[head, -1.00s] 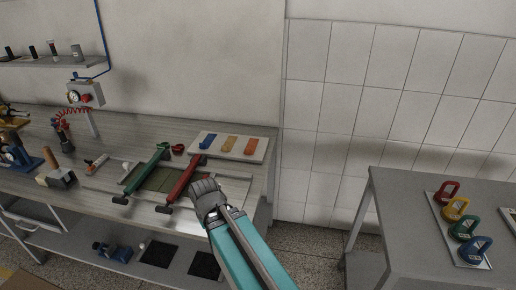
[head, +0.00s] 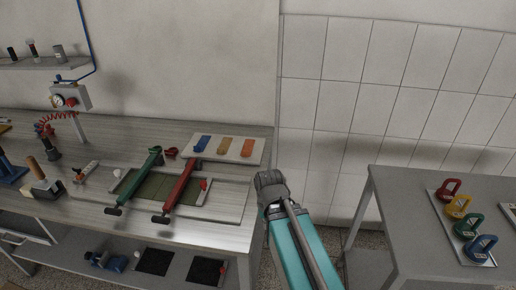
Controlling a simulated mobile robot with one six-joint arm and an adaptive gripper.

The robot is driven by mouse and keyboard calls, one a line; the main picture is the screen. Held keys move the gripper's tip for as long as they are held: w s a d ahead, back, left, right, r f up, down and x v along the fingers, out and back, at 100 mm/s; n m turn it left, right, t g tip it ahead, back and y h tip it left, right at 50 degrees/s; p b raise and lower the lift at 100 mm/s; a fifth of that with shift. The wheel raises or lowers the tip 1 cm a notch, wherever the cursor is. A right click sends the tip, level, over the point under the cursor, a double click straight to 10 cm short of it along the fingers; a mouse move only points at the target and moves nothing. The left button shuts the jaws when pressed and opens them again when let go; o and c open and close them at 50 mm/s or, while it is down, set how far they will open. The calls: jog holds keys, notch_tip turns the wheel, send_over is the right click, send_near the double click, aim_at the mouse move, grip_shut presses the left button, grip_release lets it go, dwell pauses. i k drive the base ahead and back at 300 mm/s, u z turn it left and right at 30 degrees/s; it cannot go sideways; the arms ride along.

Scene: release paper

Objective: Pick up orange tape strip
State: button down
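The orange tape strip (head: 248,147) lies at the right end of a pale board (head: 236,158) at the back right of the workbench. Next to it on the board are a yellow-tan strip (head: 225,145) and a blue strip (head: 202,144). My gripper (head: 270,180) is just right of the bench's right edge in the picture, below and to the right of the orange strip and apart from it. I see it from behind, so its fingers are hidden and I cannot tell whether it is open.
A green-handled bar (head: 136,178) and a red-handled bar (head: 182,187) lie across a frame on the bench, left of my gripper. A grey table (head: 400,215) with several coloured clamp-like tools stands at the right. A gap of floor separates bench and table.

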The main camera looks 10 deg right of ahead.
aim_at(248, 146)
jog(key=z, duration=1)
jog(key=k, duration=0.65)
jog(key=u, duration=0.8)
jog(key=i, duration=1)
